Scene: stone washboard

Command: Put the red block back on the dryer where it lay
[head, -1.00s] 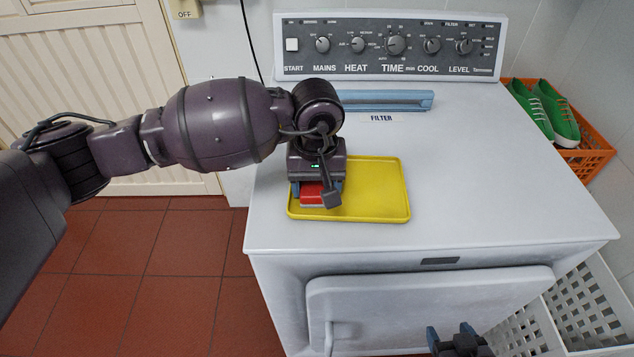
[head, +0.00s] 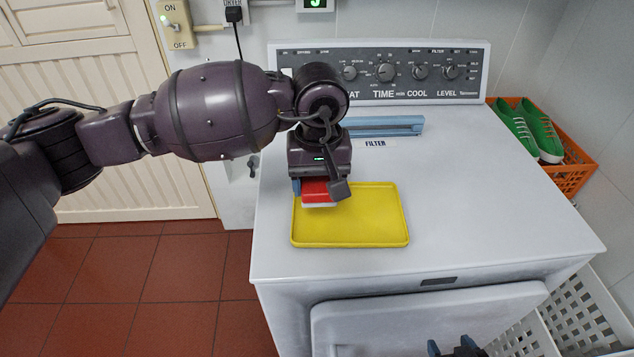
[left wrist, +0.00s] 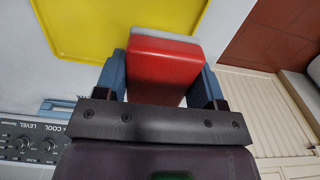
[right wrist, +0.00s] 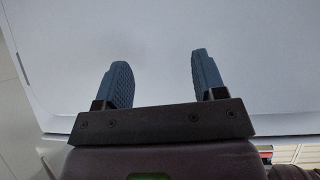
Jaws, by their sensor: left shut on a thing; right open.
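The red block (head: 319,191), with a pale layer on its underside, is held in my left gripper (head: 318,187). It appears raised above the left back part of the yellow tray (head: 365,222) on the dryer top (head: 490,190). In the left wrist view the red block (left wrist: 165,72) sits between both blue fingers, with the yellow tray (left wrist: 120,22) beyond it. My right gripper (head: 456,348) is at the bottom edge of the head view, in front of the dryer door. In the right wrist view this gripper (right wrist: 160,78) is open and empty, facing a pale surface.
The dryer's control panel (head: 400,72) and blue filter handle (head: 385,125) stand behind the tray. An orange basket (head: 575,165) with green shoes (head: 530,132) is at the right. A white perforated basket (head: 580,310) stands at the lower right. The dryer top right of the tray is clear.

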